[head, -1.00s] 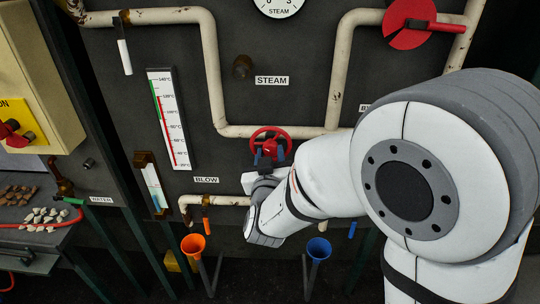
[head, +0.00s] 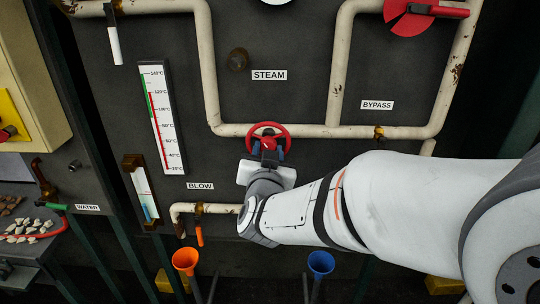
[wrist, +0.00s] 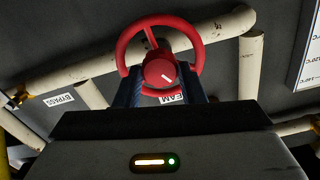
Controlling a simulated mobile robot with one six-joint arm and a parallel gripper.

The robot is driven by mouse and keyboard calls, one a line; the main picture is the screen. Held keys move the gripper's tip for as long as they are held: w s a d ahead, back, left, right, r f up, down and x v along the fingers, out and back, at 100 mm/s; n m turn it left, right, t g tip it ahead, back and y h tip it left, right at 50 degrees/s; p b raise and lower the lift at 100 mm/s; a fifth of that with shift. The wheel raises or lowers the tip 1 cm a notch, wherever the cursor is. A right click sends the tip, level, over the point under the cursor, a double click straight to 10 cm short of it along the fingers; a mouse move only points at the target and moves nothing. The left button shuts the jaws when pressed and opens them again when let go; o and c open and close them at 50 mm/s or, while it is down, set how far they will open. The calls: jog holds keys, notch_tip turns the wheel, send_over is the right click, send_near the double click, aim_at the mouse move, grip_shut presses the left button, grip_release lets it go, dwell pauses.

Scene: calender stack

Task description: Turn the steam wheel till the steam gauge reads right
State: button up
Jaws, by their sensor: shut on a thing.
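The red steam wheel (head: 268,130) sits on the cream pipe below the STEAM label (head: 269,75). My gripper (head: 268,152) is at the wheel from below, its blue fingers shut on it. In the wrist view the red wheel (wrist: 160,45) and its red hub with a white mark stand between the blue fingers (wrist: 167,92). The steam gauge (head: 276,1) is cut off at the top edge of the head view; only its lower rim shows and its needle cannot be read.
A thermometer (head: 161,118) and a sight glass (head: 143,192) are left of the wheel. The blow pipe with an orange handle (head: 200,235) is below left. Orange (head: 186,261) and blue (head: 320,263) funnels stand below. The red bypass lever (head: 435,10) is upper right.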

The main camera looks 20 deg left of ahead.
jog(key=o, duration=1)
jog(key=shift+s, duration=0.1)
jog(key=v, duration=0.7)
jog(key=shift+s, duration=0.3)
jog(key=shift+d, duration=0.1)
